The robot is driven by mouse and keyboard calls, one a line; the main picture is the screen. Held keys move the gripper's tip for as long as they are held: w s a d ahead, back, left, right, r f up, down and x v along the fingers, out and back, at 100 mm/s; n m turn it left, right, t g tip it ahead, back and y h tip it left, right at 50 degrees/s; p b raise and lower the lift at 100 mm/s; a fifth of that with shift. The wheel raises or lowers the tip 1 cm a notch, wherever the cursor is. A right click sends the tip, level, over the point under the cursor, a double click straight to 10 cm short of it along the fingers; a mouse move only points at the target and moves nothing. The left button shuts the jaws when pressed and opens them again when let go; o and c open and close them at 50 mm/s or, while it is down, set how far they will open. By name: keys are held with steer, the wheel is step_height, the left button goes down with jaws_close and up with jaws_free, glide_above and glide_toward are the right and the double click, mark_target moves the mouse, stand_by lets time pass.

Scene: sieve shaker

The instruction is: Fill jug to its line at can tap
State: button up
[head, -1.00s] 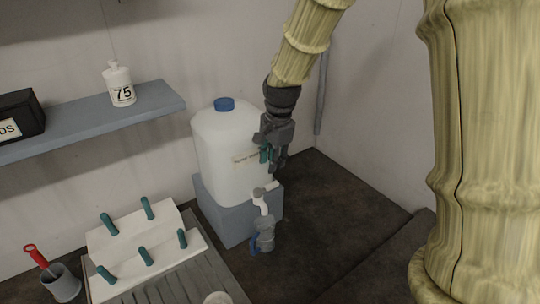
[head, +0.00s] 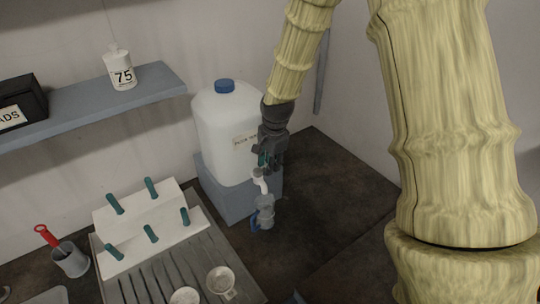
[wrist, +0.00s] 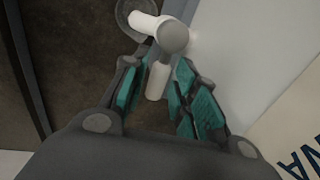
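The white can (head: 225,135) with a blue cap stands on a blue-grey block. Its white tap (head: 260,182) sticks out low at the front right. The jug (head: 265,208), greyish with a blue handle, stands under the tap; its line and fill level are too small to tell. My gripper (head: 264,168) is just above the tap and partly hides it. In the wrist view my gripper (wrist: 160,85) is open, its teal-padded fingers on either side of the tap's white lever (wrist: 157,80). I cannot tell whether they touch it. Part of a round rim, probably the jug's, shows behind the tap.
A white rack (head: 150,225) with teal pegs stands left of the can, beside a grooved drainer (head: 165,275) with small cups. A grey cup (head: 70,260) holds a red-handled tool. A shelf (head: 90,108) carries a bottle marked 75. Dark counter right of the jug is clear.

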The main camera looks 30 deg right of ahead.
steer(key=shift+f, duration=0.25)
jaws_close()
